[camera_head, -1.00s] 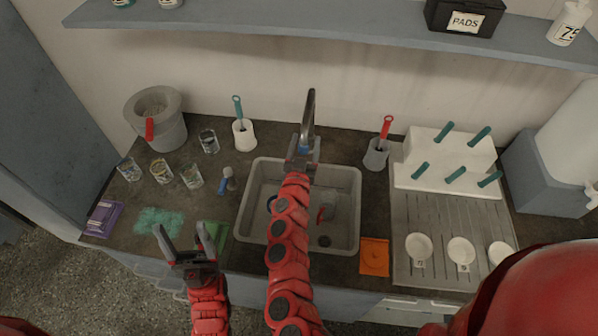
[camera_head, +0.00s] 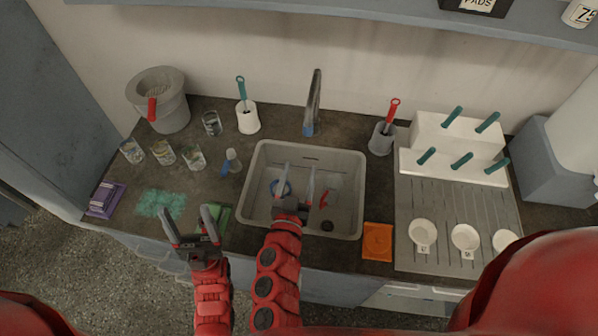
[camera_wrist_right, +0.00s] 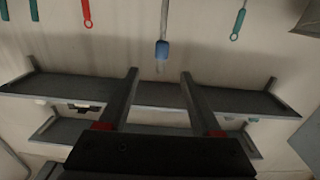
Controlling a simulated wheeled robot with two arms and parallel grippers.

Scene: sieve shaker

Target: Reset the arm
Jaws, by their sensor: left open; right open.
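My left gripper (camera_head: 192,232) is open and empty at the counter's front edge, left of the sink, with a green item (camera_head: 222,216) partly hidden behind it. My right gripper (camera_head: 297,182) is open, its fingers showing over the sink basin (camera_head: 352,200). In the right wrist view the right gripper (camera_wrist_right: 158,80) has its two fingers spread with nothing between them. The faucet (camera_head: 314,100) stands behind the sink, and its blue-tipped spout (camera_wrist_right: 162,48) shows ahead of the fingers in the wrist view.
A blue item (camera_head: 280,188) and a red item (camera_head: 328,197) are in the sink. Several glasses and a grey bucket (camera_head: 162,105) stand left. Brush holders flank the faucet. An orange pad (camera_head: 377,241) and a drainboard (camera_head: 425,200) with white cups lie right. A shelf (camera_head: 350,12) runs above.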

